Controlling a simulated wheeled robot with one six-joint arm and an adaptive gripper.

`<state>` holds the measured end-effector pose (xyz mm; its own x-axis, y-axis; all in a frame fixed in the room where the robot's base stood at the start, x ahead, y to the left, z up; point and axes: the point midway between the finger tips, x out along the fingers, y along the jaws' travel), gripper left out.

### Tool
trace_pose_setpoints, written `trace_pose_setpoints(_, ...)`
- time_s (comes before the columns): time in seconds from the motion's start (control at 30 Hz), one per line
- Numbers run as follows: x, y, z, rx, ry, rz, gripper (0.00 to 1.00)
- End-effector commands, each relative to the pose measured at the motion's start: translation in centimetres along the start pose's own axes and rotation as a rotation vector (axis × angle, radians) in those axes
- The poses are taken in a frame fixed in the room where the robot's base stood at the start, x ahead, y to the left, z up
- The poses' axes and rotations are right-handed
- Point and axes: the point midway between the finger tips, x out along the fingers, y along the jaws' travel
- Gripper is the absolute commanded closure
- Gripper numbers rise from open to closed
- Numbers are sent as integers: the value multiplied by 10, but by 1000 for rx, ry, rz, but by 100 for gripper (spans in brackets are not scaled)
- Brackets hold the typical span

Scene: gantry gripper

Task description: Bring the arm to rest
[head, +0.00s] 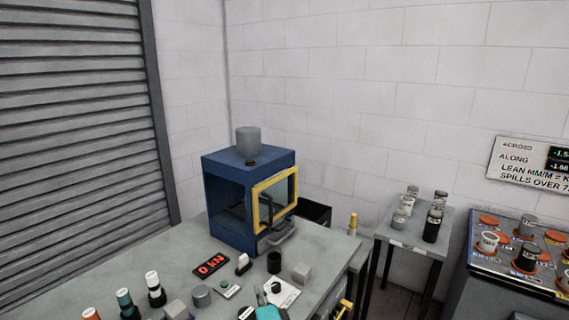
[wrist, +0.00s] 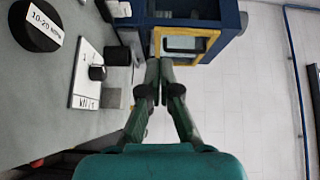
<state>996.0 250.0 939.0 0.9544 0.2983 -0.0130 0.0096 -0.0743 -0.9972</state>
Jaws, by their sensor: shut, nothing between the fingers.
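My gripper (wrist: 160,68) fills the lower middle of the wrist view, with a teal body and dark green fingers. The fingers are shut at their tips with nothing between them. In the head view a teal part at the bottom edge appears to be my gripper (head: 262,298), over the near part of the grey bench (head: 130,268). The rest of my arm is out of view. In the wrist view the fingertips overlap the yellow-framed door of the blue machine (wrist: 190,42), but the gap between them cannot be judged.
The blue machine (head: 225,205) stands on the bench. Near my gripper are a white card (head: 283,293), a dark cup (head: 274,262), a grey block (head: 301,273) and a red "0 kN" display (head: 211,267). Several bottles stand front left. A side table (head: 413,240) stands right.

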Motion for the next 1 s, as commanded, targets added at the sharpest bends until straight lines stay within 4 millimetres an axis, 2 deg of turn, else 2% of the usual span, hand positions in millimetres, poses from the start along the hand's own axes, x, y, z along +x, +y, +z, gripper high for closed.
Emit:
trace_pose_setpoints(0.27,-37,36,-14,-89,13,20,100)
trace_pose_setpoints(0.37,-59,55,-21,-140,18,33,100)
trace_pose_setpoints(0.7,-157,116,-46,-355,41,80,100)
trace_pose_setpoints(1.0,-248,150,-60,-544,54,128,100)
